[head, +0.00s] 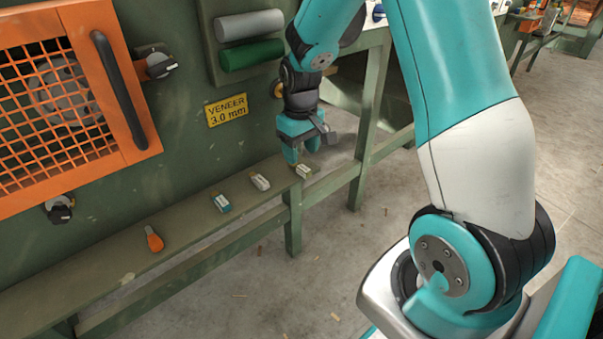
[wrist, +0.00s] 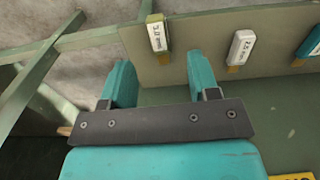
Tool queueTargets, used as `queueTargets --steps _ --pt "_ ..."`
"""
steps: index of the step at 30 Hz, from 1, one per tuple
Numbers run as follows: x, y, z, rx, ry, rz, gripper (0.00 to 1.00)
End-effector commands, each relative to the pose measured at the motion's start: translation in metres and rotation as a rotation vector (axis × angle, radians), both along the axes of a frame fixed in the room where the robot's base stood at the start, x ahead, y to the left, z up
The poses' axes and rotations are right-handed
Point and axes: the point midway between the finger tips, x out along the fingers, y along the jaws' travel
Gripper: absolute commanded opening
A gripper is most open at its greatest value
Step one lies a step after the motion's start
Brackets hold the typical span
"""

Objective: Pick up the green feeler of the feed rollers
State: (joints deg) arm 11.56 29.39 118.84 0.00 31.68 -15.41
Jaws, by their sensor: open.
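A small feeler with green edges and a white label (head: 304,171) lies at the right end of the narrow ledge. It also shows in the wrist view (wrist: 157,35), at the top, with a brass-coloured end. My gripper (head: 301,152) is open and empty, fingers pointing down, just above and beside this feeler. In the wrist view the two teal fingertips (wrist: 161,78) are apart, and the feeler appears beyond the gap between them, not touching. The feed rollers, one grey (head: 249,25) and one green (head: 251,55), sit on the machine's front above.
A white feeler (head: 260,181), a teal one (head: 221,202) and an orange-handled tool (head: 153,239) lie along the ledge (head: 110,270) to the left. The green machine wall stands close behind. A frame leg (head: 293,222) stands below the ledge's right end.

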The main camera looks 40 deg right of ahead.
Motion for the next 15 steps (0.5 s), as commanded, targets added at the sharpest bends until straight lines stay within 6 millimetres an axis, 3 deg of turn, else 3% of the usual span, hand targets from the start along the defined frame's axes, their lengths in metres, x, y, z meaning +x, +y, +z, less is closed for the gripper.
queueTargets --steps 7,15 --pt "-0.004 -0.001 -0.042 0.001 0.003 0.000 0.55" --pt "-0.004 -0.001 -0.044 0.000 0.002 0.000 0.55"
